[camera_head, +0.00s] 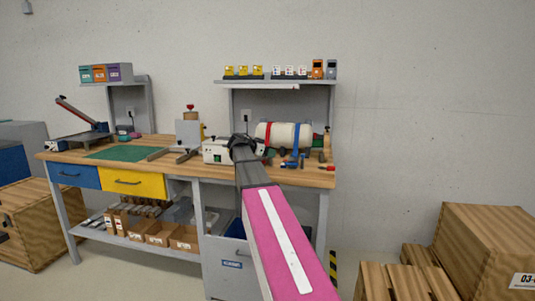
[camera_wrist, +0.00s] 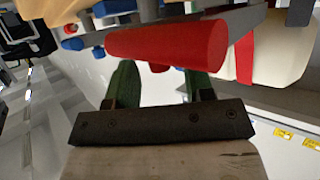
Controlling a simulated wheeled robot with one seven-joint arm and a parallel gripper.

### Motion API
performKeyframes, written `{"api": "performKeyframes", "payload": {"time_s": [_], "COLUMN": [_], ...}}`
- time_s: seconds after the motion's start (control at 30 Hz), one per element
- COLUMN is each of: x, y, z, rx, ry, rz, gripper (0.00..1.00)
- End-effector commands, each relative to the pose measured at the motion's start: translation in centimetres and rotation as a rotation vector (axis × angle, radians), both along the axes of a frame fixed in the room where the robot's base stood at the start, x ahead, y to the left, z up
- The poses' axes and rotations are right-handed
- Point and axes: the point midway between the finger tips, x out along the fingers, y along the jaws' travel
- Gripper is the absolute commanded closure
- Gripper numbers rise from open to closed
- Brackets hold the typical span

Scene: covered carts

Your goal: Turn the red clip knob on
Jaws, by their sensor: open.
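A thick red cylinder (camera_wrist: 165,45), which looks like the red clip knob, lies crosswise just beyond my fingertips in the wrist view. My gripper (camera_wrist: 161,78) is open, with its two dark green fingers apart and nothing held between them. The red cylinder overlaps the space ahead of both fingers; I cannot tell whether they touch it. In the head view my gripper (camera_head: 243,142) is over the workbench, left of the white roll (camera_head: 290,134). My arm and gripper hide part of the bench there, and I cannot pick out the knob in that view.
The white roll carries red and blue bands and lies close by; it also shows in the wrist view (camera_wrist: 280,52). Blue-handled items (camera_head: 295,155) sit in front of it on the wooden bench (camera_head: 318,179). A shelf (camera_head: 275,84) with small boxes is above. A white machine (camera_head: 215,151) stands left.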

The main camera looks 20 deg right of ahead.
Motion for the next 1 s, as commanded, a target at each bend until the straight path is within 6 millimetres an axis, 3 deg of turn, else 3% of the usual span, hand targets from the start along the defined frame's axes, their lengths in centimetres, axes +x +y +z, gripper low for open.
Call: {"api": "performKeyframes", "payload": {"time_s": [0.1,0.13,0.27,0.67,1.0], "x": [-0.01,-0.01,-0.02,-0.28,-0.92], "y": [0.01,0.01,0.02,0.00,-0.23], "z": [-0.01,-0.01,0.00,-0.03,-0.07], "rx": [0.000,0.000,0.000,0.001,0.001], "ry": [0.000,0.000,0.000,0.000,-0.001], "rz": [0.000,0.000,0.000,0.047,0.279], "gripper": [0.52,0.58,1.00,1.00,1.00]}}
